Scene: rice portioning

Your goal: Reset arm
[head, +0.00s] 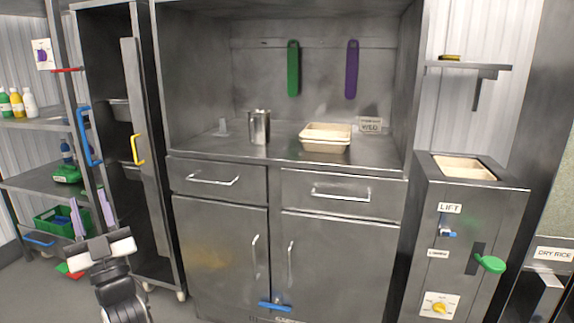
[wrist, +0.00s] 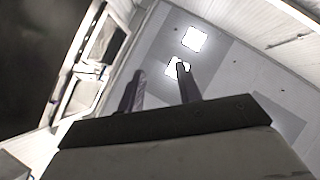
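My gripper (head: 90,202) is at the lower left of the head view, with its two purple fingers pointing up and spread apart. It is open and empty. The gripper is in front of the open tall cabinet and the left shelf, away from the steel counter. In the wrist view, the two dark fingers (wrist: 159,70) stand apart with nothing between them. Beyond them are pale panels and bright lights.
The counter (head: 285,149) holds a steel container (head: 259,127) and stacked beige trays (head: 325,143). A lift unit (head: 465,240) with a green handle stands at right. The tall cabinet door with a yellow handle (head: 138,149) is open near my arm. Left shelves (head: 35,180) hold bottles and green bins.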

